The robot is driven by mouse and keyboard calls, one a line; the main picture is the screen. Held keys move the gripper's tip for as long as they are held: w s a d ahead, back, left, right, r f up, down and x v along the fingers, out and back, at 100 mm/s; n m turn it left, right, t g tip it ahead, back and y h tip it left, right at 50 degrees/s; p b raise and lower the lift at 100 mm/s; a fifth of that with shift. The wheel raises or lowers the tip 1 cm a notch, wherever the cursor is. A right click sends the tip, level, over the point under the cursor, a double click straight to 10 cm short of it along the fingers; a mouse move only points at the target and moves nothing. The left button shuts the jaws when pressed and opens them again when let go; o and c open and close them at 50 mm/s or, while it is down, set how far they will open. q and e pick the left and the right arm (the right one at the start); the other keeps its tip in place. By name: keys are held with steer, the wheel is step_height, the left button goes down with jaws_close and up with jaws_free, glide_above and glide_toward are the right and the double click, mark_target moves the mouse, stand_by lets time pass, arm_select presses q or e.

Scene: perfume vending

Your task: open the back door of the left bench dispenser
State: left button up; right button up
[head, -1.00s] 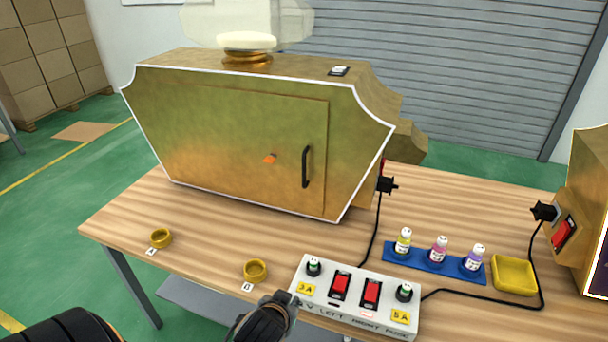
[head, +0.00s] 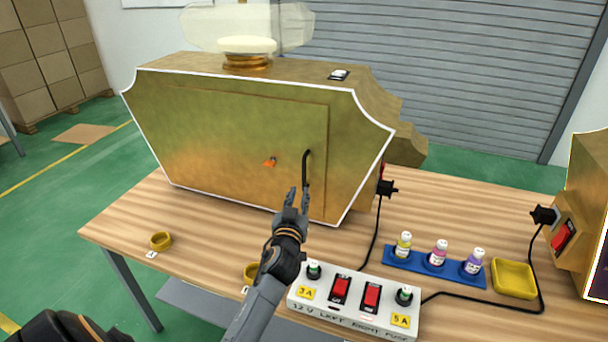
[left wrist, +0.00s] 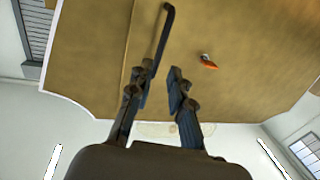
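The left bench dispenser (head: 225,140) is a gold cabinet on the wooden table, with its closed back door (head: 225,150) facing me. The door has a black vertical handle (head: 306,168) near its right edge and a small orange piece (head: 270,162) left of it. My left gripper (head: 298,200) is open, just below and in front of the handle in the head view. In the left wrist view the two fingers (left wrist: 160,88) are apart, and the handle (left wrist: 163,40) lies beyond the fingertips, nearer one finger. Contact cannot be told. My right gripper does not show.
A white power box (head: 355,300) with red switches and fuse knobs stands at the table's front. A blue rack (head: 435,264) with small bottles and a yellow tray (head: 514,279) are to the right. A yellow ring (head: 161,241) lies front left. Cables run across the table.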

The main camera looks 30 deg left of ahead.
mark_target(304, 176)
arm_select(q)
steer(key=x, duration=1)
steer(key=shift+f, duration=0.1)
jaws_close()
